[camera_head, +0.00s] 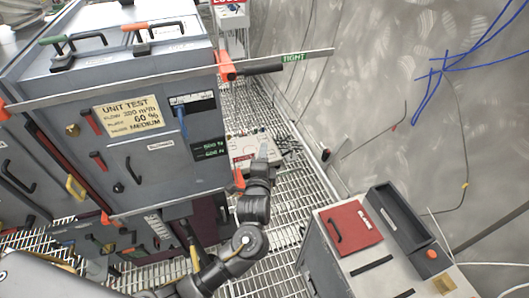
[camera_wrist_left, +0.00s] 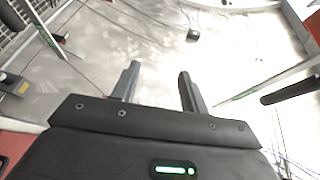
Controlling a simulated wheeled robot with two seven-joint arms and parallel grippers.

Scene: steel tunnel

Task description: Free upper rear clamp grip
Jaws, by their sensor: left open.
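The upper rear clamp shows at the cabinet's top right corner, with an orange-red bracket (camera_head: 226,66) and a black grip (camera_head: 264,68) sticking out to the right. A long grey bar with a green "TIGHT" label (camera_head: 293,57) runs just above the grip. In the left wrist view a black grip (camera_wrist_left: 289,91) lies at the right edge, beside a pale bar. My left gripper (camera_head: 264,150) is below the clamp, beside the cabinet's right side, apart from the grip. Its two fingers (camera_wrist_left: 157,82) are spread with nothing between them. My right gripper is not visible.
The grey cabinet (camera_head: 170,170) fills the left, with a "UNIT TEST" label (camera_head: 127,114). A pale control box (camera_head: 248,148) is behind my left gripper. A grey case with a red panel (camera_head: 352,228) stands lower right. Grating floor (camera_head: 300,165) lies between; a curved metal wall (camera_head: 370,60) bounds the right.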

